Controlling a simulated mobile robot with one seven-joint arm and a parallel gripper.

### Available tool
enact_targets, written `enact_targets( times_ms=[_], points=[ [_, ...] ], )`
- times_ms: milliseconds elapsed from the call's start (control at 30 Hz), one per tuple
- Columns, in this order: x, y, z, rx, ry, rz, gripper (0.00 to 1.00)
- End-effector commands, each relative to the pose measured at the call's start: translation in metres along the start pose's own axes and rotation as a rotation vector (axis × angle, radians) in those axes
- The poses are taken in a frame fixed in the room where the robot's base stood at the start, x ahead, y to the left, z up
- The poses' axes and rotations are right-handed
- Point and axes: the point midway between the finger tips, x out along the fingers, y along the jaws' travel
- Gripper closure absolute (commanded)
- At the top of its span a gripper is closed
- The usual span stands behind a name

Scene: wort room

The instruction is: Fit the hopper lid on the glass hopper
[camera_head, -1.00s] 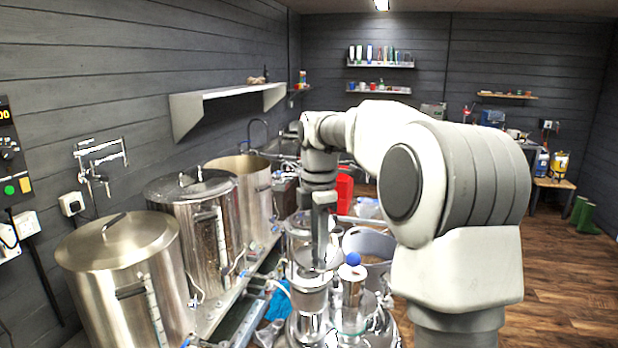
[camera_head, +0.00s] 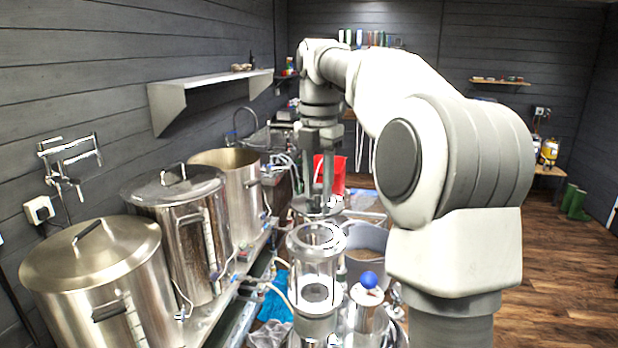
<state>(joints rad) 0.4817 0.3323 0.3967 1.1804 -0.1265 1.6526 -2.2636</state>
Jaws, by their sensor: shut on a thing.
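The glass hopper (camera_head: 316,268) is a clear upright cylinder with a rim at its top, standing in the lower middle of the head view. The exact gap and sideways offset cannot be told from this one view. The lid's grip is partly hidden by the fingers.
A canister with a blue ball knob (camera_head: 369,280) stands close right of the hopper. A grey bucket (camera_head: 366,250) and a red container (camera_head: 331,174) are behind. Steel kettles (camera_head: 95,268) line the left wall. Open wooden floor (camera_head: 560,270) lies to the right.

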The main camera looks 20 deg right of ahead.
Motion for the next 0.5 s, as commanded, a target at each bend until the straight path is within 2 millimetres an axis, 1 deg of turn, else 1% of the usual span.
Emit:
enact_targets(
  times_ms=[267,367,500],
  points=[
    [0.002,0.000,0.000,0.001,-0.001,0.000,1.00],
    [0.006,0.000,0.000,0.001,0.000,0.000,1.00],
    [0.017,0.000,0.000,0.001,-0.001,0.000,1.00]
  ],
)
